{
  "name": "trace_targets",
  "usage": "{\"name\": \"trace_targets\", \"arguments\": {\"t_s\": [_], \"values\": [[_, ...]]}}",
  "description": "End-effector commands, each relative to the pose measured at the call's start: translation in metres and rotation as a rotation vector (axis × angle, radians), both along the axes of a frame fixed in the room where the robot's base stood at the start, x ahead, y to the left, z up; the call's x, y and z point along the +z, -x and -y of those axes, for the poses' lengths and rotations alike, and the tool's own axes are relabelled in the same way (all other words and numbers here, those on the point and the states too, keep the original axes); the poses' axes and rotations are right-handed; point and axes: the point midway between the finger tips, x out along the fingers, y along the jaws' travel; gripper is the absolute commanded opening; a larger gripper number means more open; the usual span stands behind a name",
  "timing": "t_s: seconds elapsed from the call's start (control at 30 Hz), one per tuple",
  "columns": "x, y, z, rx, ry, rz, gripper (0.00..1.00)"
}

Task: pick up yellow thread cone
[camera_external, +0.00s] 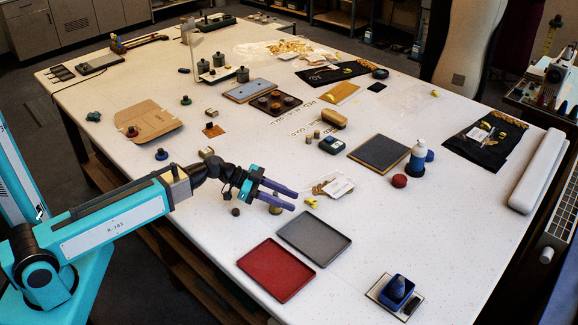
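My gripper (293,201) is over the near left part of the white table, its two purple fingers apart with a gap between them. No thing shows between the fingers. A small yellow object (311,203) lies just right of the fingertips; it is too small to tell whether it is the thread cone. A small tan piece (275,210) shows just below the lower finger, partly covered by it. I cannot make out a clear yellow cone shape anywhere.
A grey tray (314,237) and a red tray (276,270) lie in front of my gripper. A clear bag (334,187) lies to its right. A red-brown round piece (399,180) and a blue and white bottle (417,158) stand farther right. The table's right front is mostly clear.

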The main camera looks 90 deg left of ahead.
Motion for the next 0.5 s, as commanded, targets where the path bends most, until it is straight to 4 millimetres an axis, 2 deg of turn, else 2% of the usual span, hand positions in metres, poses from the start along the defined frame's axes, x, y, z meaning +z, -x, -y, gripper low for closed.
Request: {"name": "trace_targets", "arguments": {"t_s": [0.4,0.5], "values": [[-0.0001,0.0005,-0.0001,0.000,0.000,0.000,0.35],[-0.0001,0.0005,-0.0001,0.000,0.000,0.000,0.18]]}}
